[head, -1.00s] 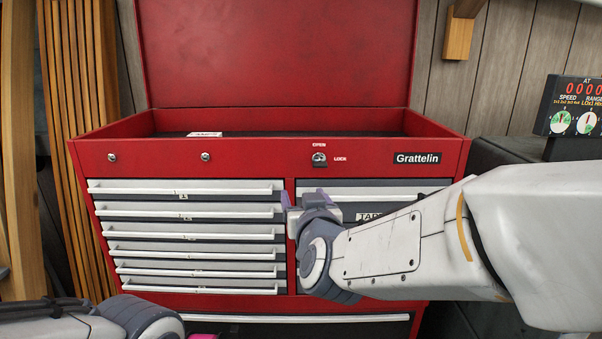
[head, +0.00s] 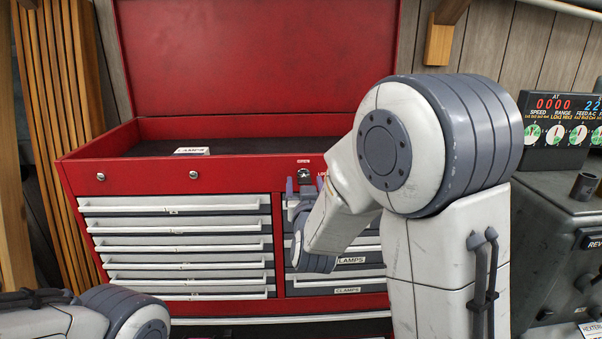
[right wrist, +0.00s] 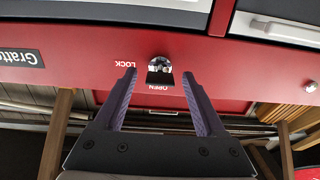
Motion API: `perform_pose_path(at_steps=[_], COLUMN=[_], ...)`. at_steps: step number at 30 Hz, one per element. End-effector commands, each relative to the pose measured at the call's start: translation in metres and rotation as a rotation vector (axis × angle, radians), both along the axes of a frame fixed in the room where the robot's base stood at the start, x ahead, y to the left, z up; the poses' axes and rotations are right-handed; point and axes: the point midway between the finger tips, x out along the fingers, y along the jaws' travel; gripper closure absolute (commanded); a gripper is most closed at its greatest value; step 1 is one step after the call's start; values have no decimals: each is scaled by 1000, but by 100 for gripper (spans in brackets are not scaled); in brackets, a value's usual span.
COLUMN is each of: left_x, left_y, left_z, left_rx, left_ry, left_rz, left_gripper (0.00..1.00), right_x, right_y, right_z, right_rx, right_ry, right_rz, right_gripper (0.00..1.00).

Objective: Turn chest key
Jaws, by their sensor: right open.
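The red tool chest (head: 130,177) stands ahead with its lid raised. Its key (head: 304,174) sits in the lock on the front panel, under a small label. In the right wrist view, which is upside down, the key (right wrist: 160,78) has a dark head near the word OPEN, with LOCK to its left. My right gripper (head: 297,184) is open just in front of the lock. In the right wrist view the fingers (right wrist: 159,74) stand either side of the key, apart from it. My left gripper is out of view; only its arm shows at lower left.
Two more round locks (head: 194,174) sit on the panel to the left. Closed drawers with protruding white handles (head: 170,204) lie below. A grey machine (head: 560,240) with a digital readout (head: 560,117) stands at right. Wooden planks (head: 60,130) lean at left.

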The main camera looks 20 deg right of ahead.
Motion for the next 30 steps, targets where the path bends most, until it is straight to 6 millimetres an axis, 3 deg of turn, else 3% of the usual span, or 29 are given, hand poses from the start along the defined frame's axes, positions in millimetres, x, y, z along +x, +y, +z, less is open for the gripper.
perform_pose_path(at_steps=[4, 13, 14, 19, 20, 30], left_x=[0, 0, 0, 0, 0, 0], left_y=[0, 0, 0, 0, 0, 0], left_z=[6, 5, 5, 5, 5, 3], left_rx=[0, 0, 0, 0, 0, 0], left_ry=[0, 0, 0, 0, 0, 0], left_rz=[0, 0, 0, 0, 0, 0], left_gripper=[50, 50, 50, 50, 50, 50], right_x=[11, 14, 14, 13, 13, 13], right_y=[-3, -4, -4, -4, -4, -4], right_z=[0, 0, 0, 0, 0, -1], right_rx=[1, 1, 1, 1, 1, -40], right_ry=[1, 0, 0, 0, 0, 12], right_rz=[0, 0, 0, 0, 0, 0], right_gripper=[28, 28, 31, 96, 100, 100])
